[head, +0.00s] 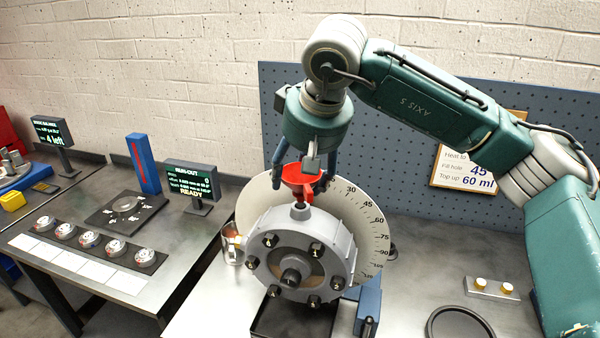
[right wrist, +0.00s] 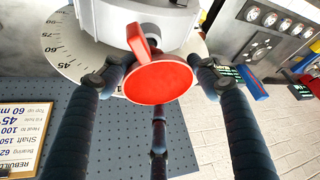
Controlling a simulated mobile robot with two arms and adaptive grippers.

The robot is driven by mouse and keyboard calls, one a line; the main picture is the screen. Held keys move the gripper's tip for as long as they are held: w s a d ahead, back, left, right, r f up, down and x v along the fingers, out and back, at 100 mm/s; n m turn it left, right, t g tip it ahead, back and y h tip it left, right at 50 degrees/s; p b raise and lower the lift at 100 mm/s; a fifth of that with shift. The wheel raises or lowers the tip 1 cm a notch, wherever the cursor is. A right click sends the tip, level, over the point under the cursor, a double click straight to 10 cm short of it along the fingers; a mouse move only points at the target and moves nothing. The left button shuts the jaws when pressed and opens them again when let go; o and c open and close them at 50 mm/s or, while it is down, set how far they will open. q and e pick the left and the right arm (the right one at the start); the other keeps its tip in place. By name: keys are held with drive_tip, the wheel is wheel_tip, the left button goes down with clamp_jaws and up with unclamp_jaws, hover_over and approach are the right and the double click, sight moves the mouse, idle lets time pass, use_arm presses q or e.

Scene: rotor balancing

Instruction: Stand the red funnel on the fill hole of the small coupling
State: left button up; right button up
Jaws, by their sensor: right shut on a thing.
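The red funnel (head: 298,178) is upright, wide mouth up, directly above the fill neck (head: 300,211) on top of the small grey coupling (head: 296,258). Its lower end meets or nearly meets the neck; I cannot tell whether it is seated in the hole. My right gripper (head: 302,183) points down and is shut on the funnel. In the right wrist view the funnel's round mouth (right wrist: 160,83) and its handle tab lie between the dark fingers (right wrist: 158,70), with the coupling (right wrist: 155,18) beyond. My left gripper is not in view.
A white degree dial (head: 368,215) stands behind the coupling. A glass jar (head: 232,246) is close on its left. A dark tray (head: 270,322) lies below, and a round black dish (head: 460,324) is at right. A blue pegboard (head: 400,130) backs the bench.

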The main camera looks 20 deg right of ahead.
drive_tip(key=shift+f+b, duration=1)
drive_tip(key=shift+f, duration=0.5)
drive_tip(key=o, duration=1.3)
drive_tip(key=shift+c, duration=0.5)
wheel_tip(320, 180, up, 9)
drive_tip(key=p, duration=0.6)
drive_tip(key=shift+p, duration=0.4)
